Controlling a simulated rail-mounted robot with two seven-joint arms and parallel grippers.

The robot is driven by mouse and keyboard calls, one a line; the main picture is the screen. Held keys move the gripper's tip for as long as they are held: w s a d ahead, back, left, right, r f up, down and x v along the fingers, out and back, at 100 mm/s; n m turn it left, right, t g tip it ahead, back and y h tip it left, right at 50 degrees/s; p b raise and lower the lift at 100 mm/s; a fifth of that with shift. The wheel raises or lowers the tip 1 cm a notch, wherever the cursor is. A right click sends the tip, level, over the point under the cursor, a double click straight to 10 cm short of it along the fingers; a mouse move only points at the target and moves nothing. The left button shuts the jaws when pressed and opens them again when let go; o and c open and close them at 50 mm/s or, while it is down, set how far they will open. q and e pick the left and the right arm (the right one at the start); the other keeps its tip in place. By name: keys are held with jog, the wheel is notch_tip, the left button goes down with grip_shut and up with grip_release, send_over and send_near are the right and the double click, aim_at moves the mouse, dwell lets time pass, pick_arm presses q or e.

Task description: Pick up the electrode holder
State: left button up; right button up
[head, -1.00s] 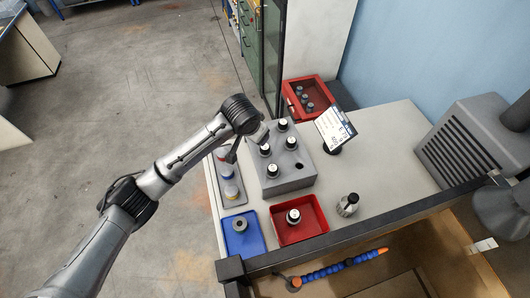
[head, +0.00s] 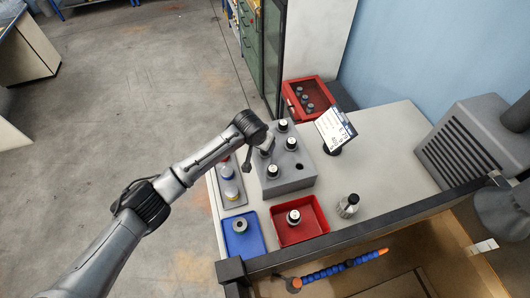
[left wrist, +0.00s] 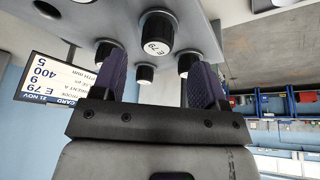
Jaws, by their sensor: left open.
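In the left wrist view an electrode holder (left wrist: 157,28) with a dark body and white labelled end stands in the grey block (left wrist: 205,35); its label appears to read E 79. My left gripper (left wrist: 160,68) is open, with one finger to either side of this holder's line and the holder beyond the tips. In the head view my left gripper (head: 262,150) is over the left side of the grey block (head: 290,183) and hides one holder. Other holders (head: 273,171) stand in the block, beside an empty hole (head: 299,166). My right gripper is out of view.
A card (head: 335,127) reading E 79 stands right of the block. A red tray (head: 318,228) with one holder, a blue tray (head: 256,246) with a ring-shaped part and a metal bottle (head: 348,205) are in front. A red box (head: 325,90) stands behind.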

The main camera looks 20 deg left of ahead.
aim_at(265, 155)
pick_arm(q)
jog(key=shift+x, duration=2.5)
jog(key=shift+d, duration=0.2)
jog(key=shift+c, duration=0.5)
jog(key=c, duration=1)
